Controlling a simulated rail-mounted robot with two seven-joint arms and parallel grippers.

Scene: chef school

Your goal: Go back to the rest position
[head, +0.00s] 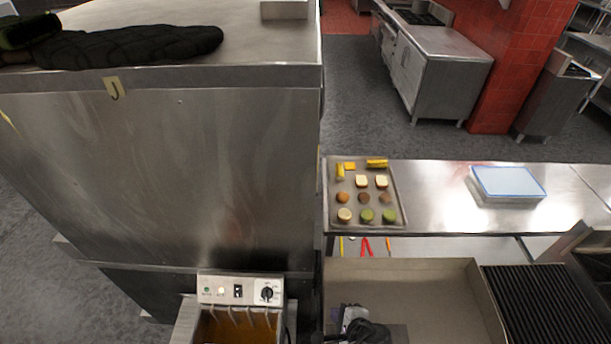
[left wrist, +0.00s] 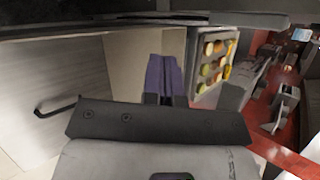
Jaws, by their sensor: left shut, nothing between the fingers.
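My left gripper (head: 354,318) shows at the bottom edge of the head view, dark and partly cut off, in front of a grey metal surface. In the left wrist view its fingers (left wrist: 167,78) are closed together with nothing between them. My right gripper is in neither view.
A tray (head: 398,207) of food pieces lies on the steel counter (head: 435,180), beside a blue-topped white box (head: 508,182). A large steel cabinet (head: 170,170) fills the left, with a dark mitt (head: 140,46) on top. A fryer (head: 240,289) and a ribbed grill (head: 540,305) are near.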

